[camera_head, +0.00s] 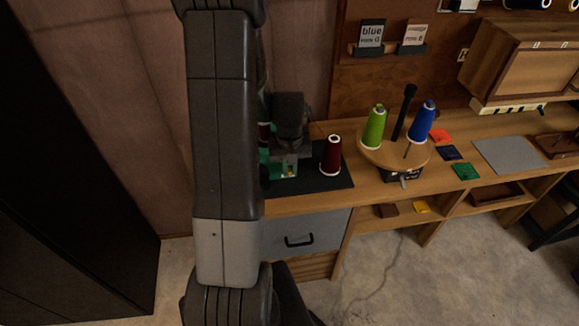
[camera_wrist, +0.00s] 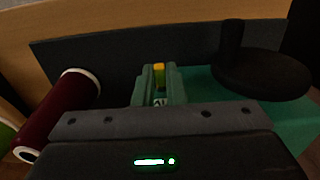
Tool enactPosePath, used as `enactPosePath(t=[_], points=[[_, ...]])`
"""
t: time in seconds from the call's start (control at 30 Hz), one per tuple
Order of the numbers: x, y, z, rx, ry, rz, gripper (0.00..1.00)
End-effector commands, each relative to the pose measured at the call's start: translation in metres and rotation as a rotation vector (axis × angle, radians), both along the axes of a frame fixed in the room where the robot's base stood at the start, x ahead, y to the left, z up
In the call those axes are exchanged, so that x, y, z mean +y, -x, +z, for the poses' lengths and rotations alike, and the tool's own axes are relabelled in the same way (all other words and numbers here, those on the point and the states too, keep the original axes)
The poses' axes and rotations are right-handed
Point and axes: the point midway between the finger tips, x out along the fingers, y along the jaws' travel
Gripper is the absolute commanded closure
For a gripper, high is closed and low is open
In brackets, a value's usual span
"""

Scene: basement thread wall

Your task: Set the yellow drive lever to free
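The yellow drive lever (camera_wrist: 158,76) shows as a small yellow piece near the middle of the wrist view. It belongs to a green machine (camera_head: 284,168) on the bench, largely hidden behind my arm in the head view. My gripper (camera_wrist: 160,78) reaches down to the machine. Its two narrow fingers stand close together, one on each side of the lever, with almost no gap, and look shut on it. A small white mark shows low between the fingers; I cannot read it. The lever's setting cannot be made out.
A dark red thread cone (camera_head: 331,156) stands close right of the machine on a dark mat (camera_head: 335,181); it also shows in the wrist view (camera_wrist: 62,108). A round wooden stand (camera_head: 395,155) holds a green cone (camera_head: 374,128) and a blue cone (camera_head: 422,122).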

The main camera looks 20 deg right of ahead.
Motion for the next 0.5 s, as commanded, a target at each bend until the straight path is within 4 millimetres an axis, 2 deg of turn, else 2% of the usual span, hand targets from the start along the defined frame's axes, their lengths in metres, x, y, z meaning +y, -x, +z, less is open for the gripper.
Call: enactPosePath(t=[0.5], points=[[0.0003, 0.0019, -0.0049, -0.057, 0.014, -0.002, 1.0]])
